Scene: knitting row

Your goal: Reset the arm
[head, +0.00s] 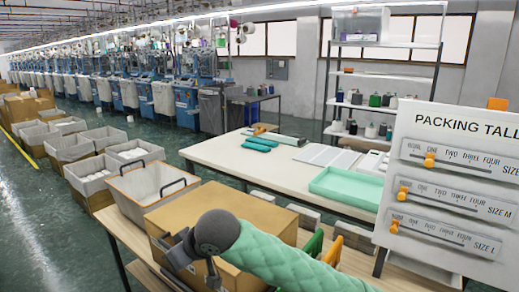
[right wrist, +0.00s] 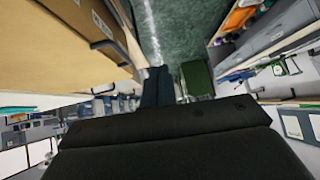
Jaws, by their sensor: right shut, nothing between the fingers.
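My right arm, in a green quilted sleeve, comes in from the bottom right of the head view. Its grey right gripper (head: 178,250) is in front of a large cardboard box (head: 255,215) on a wooden bench. In the right wrist view the dark fingers of the right gripper (right wrist: 158,86) are together, with nothing seen between them. Whether the gripper touches the box cannot be told. My left gripper is in neither view.
A grey bin with dark handles (head: 150,183) stands beside the box. A packing tally board (head: 455,130) with orange sliders stands at the right. A pale table (head: 225,155) behind holds a green tray (head: 345,186) and teal items (head: 260,143).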

